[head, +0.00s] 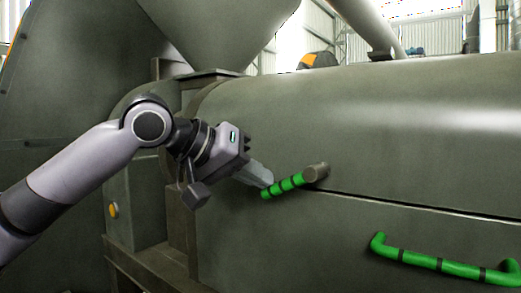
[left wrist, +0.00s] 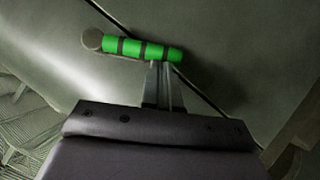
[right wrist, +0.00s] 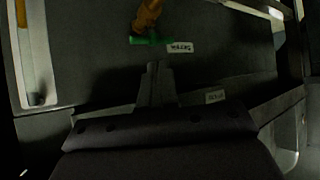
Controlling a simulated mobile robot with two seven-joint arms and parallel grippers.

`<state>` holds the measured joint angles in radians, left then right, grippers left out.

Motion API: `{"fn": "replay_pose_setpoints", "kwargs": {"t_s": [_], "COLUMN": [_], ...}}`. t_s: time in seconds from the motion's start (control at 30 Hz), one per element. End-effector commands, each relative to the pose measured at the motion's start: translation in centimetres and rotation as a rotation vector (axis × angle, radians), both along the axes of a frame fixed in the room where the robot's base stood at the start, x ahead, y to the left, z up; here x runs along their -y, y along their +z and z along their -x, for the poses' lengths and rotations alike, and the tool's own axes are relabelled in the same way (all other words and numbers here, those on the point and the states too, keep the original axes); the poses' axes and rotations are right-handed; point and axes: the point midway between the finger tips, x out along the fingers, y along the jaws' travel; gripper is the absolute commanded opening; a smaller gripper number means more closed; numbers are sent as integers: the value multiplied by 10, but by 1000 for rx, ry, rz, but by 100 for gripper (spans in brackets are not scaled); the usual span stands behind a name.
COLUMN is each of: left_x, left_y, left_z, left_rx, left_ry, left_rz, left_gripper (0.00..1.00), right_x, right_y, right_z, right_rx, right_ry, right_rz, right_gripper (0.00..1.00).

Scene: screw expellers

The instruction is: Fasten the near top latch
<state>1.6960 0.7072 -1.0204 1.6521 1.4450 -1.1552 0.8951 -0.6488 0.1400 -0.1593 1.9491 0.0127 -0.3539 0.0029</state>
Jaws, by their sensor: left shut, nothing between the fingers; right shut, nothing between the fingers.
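The latch (head: 290,183) is a short green grip with dark bands on a round grey pivot, on the side of the dark green machine (head: 380,120). Its grip slants down to the left from the pivot, across the seam. My left gripper (head: 266,178) is shut and empty, with its fingertips right at the grip. In the left wrist view the latch (left wrist: 140,48) lies across the top of the shut fingers, and I cannot tell whether they touch it. My right gripper (right wrist: 158,68) is shut and empty, seen only in the right wrist view.
A long green handle (head: 440,264) is on the lower panel to the right of the latch. A hopper (head: 220,30) rises above the machine. The right wrist view shows an orange and green valve (right wrist: 148,25) and a white label (right wrist: 180,47) ahead of the fingers.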

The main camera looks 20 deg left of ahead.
Motion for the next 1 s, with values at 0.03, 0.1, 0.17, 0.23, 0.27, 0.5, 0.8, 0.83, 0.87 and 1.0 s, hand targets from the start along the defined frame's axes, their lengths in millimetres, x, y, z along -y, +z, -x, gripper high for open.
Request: {"fn": "replay_pose_setpoints", "kwargs": {"t_s": [0.03,0.1,0.17,0.23,0.27,0.5,0.8,0.83,0.87,1.0], "left_x": [1,2,3,5,5,14,28,30,31,36], "left_y": [-8,-13,-18,-24,-26,-42,-58,-59,-60,-64], "left_z": [0,0,1,2,2,6,12,12,13,15], "left_rx": [-22,-49,-70,-96,-107,-192,-295,-305,-314,-350], "left_ry": [-3,-1,-3,-3,-2,-3,-3,-3,-3,-2], "left_rz": [44,107,160,220,248,458,713,735,759,850], "left_gripper": [0,0,0,0,0,0,0,0,0,0], "right_x": [0,0,0,0,0,0,0,0,0,0], "right_y": [-1,-2,-2,-3,-3,-3,3,3,4,9], "right_z": [0,0,0,0,0,0,0,0,0,0], "right_rx": [0,0,0,0,0,0,0,0,0,0], "right_ry": [0,0,0,0,0,0,0,0,0,0], "right_rz": [0,0,0,0,0,0,0,0,0,0], "right_gripper": [0,0,0,0,0,0,0,0,0,0]}}
